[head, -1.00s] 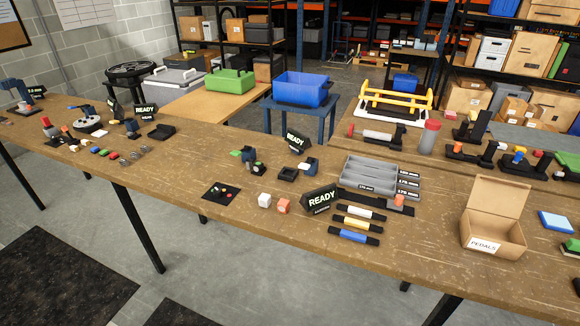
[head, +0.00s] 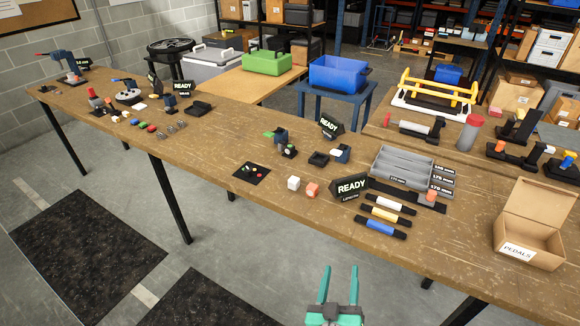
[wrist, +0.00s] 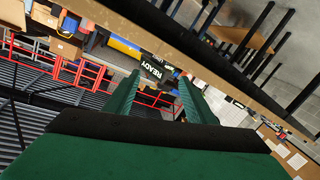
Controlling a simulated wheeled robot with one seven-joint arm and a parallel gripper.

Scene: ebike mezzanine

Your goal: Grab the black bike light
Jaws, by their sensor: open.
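No thing on the bench is plainly a black bike light at this size. Small dark items stand near the middle: a low black block (head: 318,160), a dark blue-black piece (head: 341,153) and a dark piece with a green part (head: 281,138). My gripper (head: 339,270) is open and empty, in front of the bench's near edge, apart from these items. In the wrist view its green fingers (wrist: 160,85) are spread, with a READY sign (wrist: 152,68) beyond.
The long wooden bench (head: 225,190) crosses the view. A grey tray (head: 400,178), several coloured grips and an open cardboard PEDALS box (head: 530,240) stand to the right. A black mat (head: 251,172) holds small parts. The floor in front has dark mats (head: 90,255).

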